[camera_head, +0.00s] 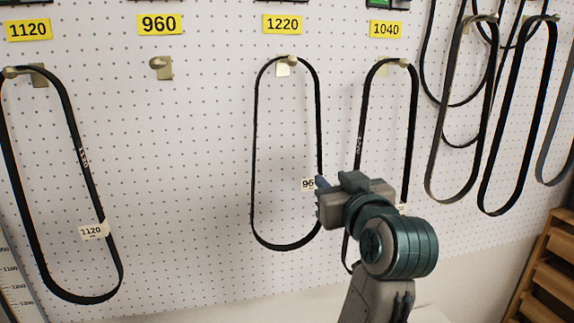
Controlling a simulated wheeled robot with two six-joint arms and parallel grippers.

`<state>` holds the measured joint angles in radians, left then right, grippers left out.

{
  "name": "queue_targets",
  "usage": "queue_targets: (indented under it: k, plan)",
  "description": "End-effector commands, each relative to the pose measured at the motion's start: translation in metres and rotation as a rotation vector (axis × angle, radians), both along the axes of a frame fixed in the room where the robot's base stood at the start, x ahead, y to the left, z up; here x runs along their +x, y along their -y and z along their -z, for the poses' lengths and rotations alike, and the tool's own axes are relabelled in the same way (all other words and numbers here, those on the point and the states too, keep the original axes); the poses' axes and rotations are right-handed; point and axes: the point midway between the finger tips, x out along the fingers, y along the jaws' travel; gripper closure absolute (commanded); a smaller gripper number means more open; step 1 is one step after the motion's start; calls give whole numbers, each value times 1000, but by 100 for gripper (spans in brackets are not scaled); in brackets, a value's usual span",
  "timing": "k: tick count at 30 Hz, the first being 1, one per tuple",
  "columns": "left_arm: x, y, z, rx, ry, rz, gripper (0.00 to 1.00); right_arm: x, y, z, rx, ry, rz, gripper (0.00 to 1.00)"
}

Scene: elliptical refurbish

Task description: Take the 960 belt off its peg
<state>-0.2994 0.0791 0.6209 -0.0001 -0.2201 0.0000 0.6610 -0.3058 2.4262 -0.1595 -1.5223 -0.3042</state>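The peg (161,68) under the yellow 960 label (159,24) is bare. A black belt (254,165) hangs in a long loop from the peg (285,64) under the 1220 label (283,24). A white tag (308,184) on its right strand starts with "96"; my gripper hides the rest. My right gripper (322,186) is at that right strand, beside the tag. I cannot tell whether its fingers are closed on the belt. My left gripper is not in view.
A belt tagged 1120 (75,140) hangs at the left under its 1120 label. Another belt (413,110) hangs on the 1040 peg, partly behind my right arm. Several belts (490,110) hang close together at the right. A wooden rack (545,270) stands at the lower right.

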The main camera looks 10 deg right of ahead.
Motion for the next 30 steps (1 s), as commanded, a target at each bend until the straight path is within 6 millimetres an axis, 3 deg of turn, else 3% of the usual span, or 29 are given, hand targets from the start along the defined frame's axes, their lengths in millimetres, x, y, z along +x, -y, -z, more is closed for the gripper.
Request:
queue_targets:
  k: [5,12,19,24,30]
  plan:
    - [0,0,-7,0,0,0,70,10,-1,-14,-2,20,-1,70]
    - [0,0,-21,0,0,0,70,47,-2,-13,-2,18,-1,70]
    - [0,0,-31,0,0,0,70,63,0,-13,-2,18,-1,70]
    - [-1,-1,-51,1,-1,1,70,84,5,-13,-2,16,-1,70]
    - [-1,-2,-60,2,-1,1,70,105,4,-11,0,19,-2,70]
